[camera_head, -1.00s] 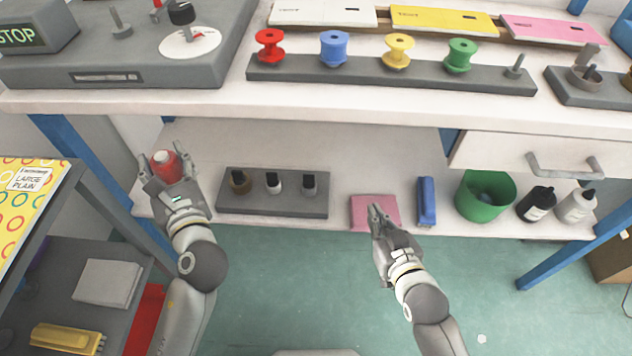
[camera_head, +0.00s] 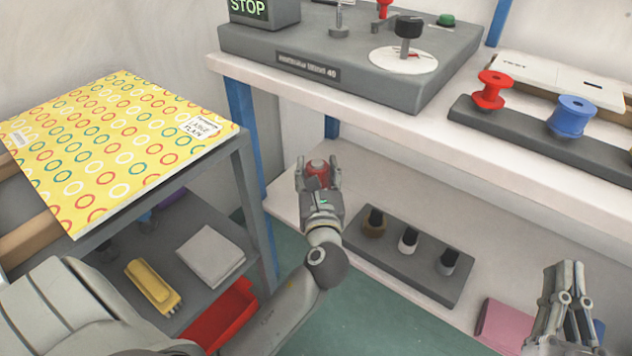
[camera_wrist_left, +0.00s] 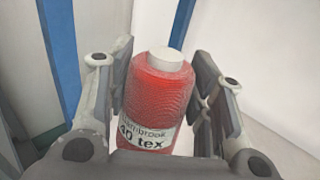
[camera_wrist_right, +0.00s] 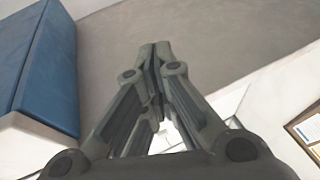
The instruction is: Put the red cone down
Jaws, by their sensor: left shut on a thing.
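The red cone (camera_head: 317,168) is a red thread cone with a white top. My left gripper (camera_head: 319,174) is shut on it, near the left end of the lower shelf. In the left wrist view the cone (camera_wrist_left: 160,95) stands between the two fingers, with a white label reading "tex" facing the camera. I cannot tell whether its base touches the shelf. My right gripper (camera_head: 565,272) is shut and empty, near the front of the lower shelf at the lower right. In the right wrist view its fingertips (camera_wrist_right: 155,50) meet.
The lower shelf (camera_head: 290,203) holds a dark rack (camera_head: 385,255) of small bottles and a pink block (camera_head: 500,325). A grey cart on the left carries a patterned yellow sheet (camera_head: 110,140), a white stack (camera_head: 210,254), a yellow tool (camera_head: 152,286) and a red tray (camera_head: 220,318). A blue table leg (camera_head: 243,130) stands left of the cone.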

